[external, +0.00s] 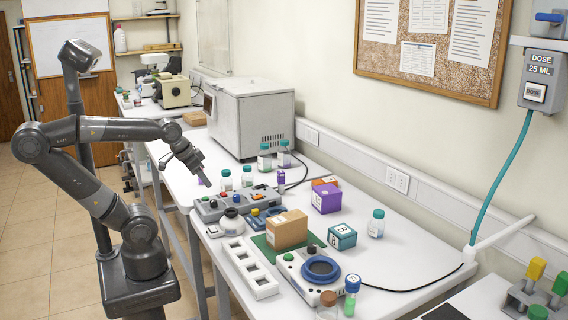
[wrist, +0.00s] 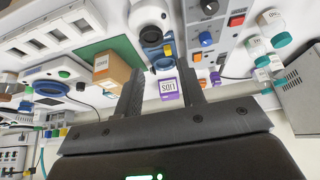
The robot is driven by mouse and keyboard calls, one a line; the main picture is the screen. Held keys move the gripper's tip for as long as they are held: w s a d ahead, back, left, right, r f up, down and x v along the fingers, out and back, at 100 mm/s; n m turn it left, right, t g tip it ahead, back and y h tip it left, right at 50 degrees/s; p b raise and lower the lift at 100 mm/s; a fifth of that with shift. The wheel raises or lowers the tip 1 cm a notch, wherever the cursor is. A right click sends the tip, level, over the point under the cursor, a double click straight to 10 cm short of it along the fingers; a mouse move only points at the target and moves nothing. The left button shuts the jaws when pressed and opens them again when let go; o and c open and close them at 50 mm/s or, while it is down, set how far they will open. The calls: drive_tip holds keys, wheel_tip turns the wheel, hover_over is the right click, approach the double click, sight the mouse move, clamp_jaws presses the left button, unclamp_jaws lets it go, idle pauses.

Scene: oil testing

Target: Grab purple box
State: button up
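The purple box (external: 326,198) sits on the white table, right of the control units, with a white label on its front. It also shows in the wrist view (wrist: 169,89), framed between the fingers but farther off. My gripper (external: 201,174) is above the left side of the table, well left of the box and apart from it. In the wrist view my gripper (wrist: 162,80) is open, with nothing between its fingertips.
A brown box (external: 287,229) on a green mat, a teal box (external: 342,237) and a jar (external: 376,223) stand near the purple box. A control unit (external: 237,203) lies between it and my gripper. A white rack (external: 250,267) is in front.

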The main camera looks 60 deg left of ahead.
drive_tip(key=shift+o, duration=0.4)
drive_tip(key=o, duration=1.3)
drive_tip(key=w+r+n+g, duration=0.1)
drive_tip(key=w+r+n, duration=0.4)
drive_tip(key=w, duration=0.7)
drive_tip(key=n+g+y, duration=0.2)
drive_tip(key=n+g, duration=0.2)
drive_tip(key=n, duration=0.8)
hover_over(326, 198)
drive_tip(key=w+a, duration=0.3)
drive_tip(key=a, duration=0.1)
drive_tip(key=f, duration=1.1)
drive_tip(key=shift+s+d, duration=0.15)
drive_tip(key=shift+d, duration=0.1)
drive_tip(key=shift+w+f, duration=0.25)
drive_tip(key=shift+f, duration=0.5)
drive_tip(key=shift+a+f, duration=0.15)
drive_tip(key=shift+f, duration=1.55)
drive_tip(key=shift+a+f, duration=0.2)
drive_tip(key=shift+f, duration=1.45)
drive_tip(key=shift+a+f, duration=0.15)
drive_tip(key=shift+f, duration=1.55)
drive_tip(key=shift+f, duration=0.2)
